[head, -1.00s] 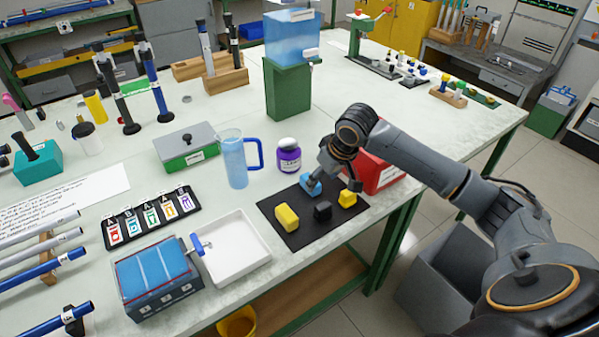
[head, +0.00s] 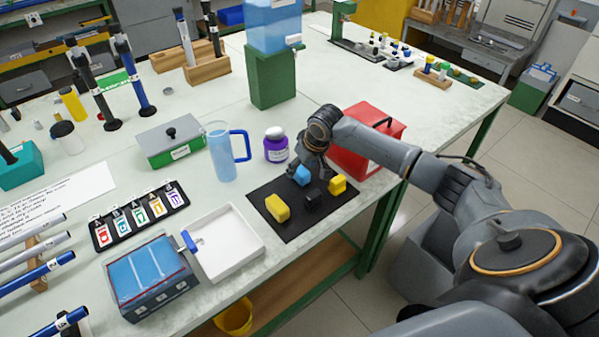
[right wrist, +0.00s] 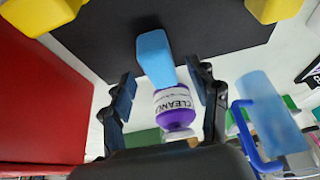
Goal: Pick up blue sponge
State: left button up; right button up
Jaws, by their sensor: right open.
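The blue sponge (head: 301,175) lies on a black mat (head: 285,228) on the bench, partly hidden by my right gripper in the head view. My right gripper (head: 310,172) is just above the mat, close to the sponge. In the right wrist view the jaws (right wrist: 162,80) are open and empty. The blue sponge (right wrist: 155,57) stands out ahead of the fingertips, roughly centred between them; I cannot tell if they touch it. My left gripper is not in view.
A white tray (head: 226,262) lies to the left.

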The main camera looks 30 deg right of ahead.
aim_at(300, 169)
jog(key=shift+x, duration=1.25)
jog(key=shift+w+f, duration=0.2)
jog(key=shift+s, duration=0.1)
jog(key=shift+c, duration=0.7)
jog(key=c, duration=0.9)
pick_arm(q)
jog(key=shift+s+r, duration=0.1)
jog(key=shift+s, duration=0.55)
pick_arm(e)
jog(key=shift+r, duration=0.1)
